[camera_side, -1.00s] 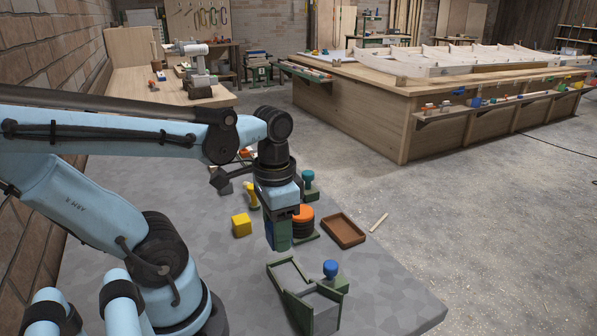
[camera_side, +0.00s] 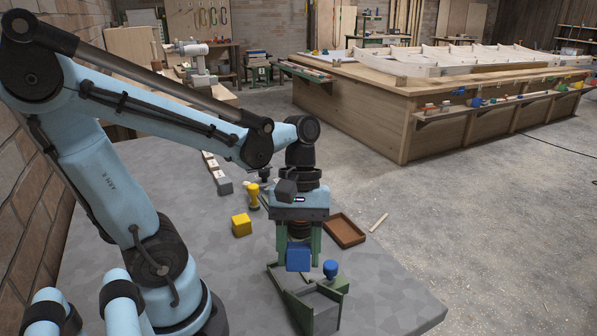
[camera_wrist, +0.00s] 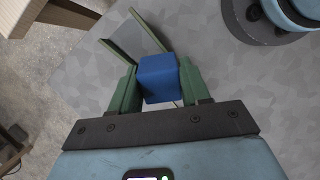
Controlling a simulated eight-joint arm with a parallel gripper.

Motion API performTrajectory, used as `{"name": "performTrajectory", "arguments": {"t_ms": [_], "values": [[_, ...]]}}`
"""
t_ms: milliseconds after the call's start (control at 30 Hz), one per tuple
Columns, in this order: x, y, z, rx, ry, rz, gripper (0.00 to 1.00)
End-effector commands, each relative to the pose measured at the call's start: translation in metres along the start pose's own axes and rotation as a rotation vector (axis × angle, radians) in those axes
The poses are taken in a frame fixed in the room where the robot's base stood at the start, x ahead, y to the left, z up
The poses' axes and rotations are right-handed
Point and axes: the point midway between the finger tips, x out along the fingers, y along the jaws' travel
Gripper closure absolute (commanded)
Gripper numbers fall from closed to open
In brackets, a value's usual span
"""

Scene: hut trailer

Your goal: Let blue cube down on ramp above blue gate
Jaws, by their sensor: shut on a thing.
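My gripper (camera_side: 298,258) is shut on the blue cube (camera_side: 297,259), with its green fingers on either side. The wrist view also shows the cube (camera_wrist: 160,78) between the fingers. The ramp (camera_side: 316,307) is grey with green side walls at the front of the grey table. The cube is in front of part of the ramp in the side view; I cannot tell whether they touch. A blue knob (camera_side: 331,268) on a green piece stands beside the ramp, apparently part of the blue gate. The gate's panel is not clearly visible.
A yellow cube (camera_side: 241,225) and a yellow knobbed piece (camera_side: 253,195) stand behind and left of my gripper. A brown tray (camera_side: 345,231) lies behind and right. The grey table (camera_side: 390,285) is clear right of the ramp.

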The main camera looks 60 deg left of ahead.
Motion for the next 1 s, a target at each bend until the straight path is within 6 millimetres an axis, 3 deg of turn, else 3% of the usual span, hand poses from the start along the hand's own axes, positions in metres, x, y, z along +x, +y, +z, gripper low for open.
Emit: {"name": "performTrajectory", "arguments": {"t_ms": [100, 333, 1000], "values": [[0.001, 0.007, 0.008, -0.191, -0.077, 0.086, 0.83], [0.002, 0.017, 0.019, -0.414, -0.173, 0.210, 0.83], [0.008, 0.020, 0.018, -0.454, -0.191, 0.234, 0.83]]}}
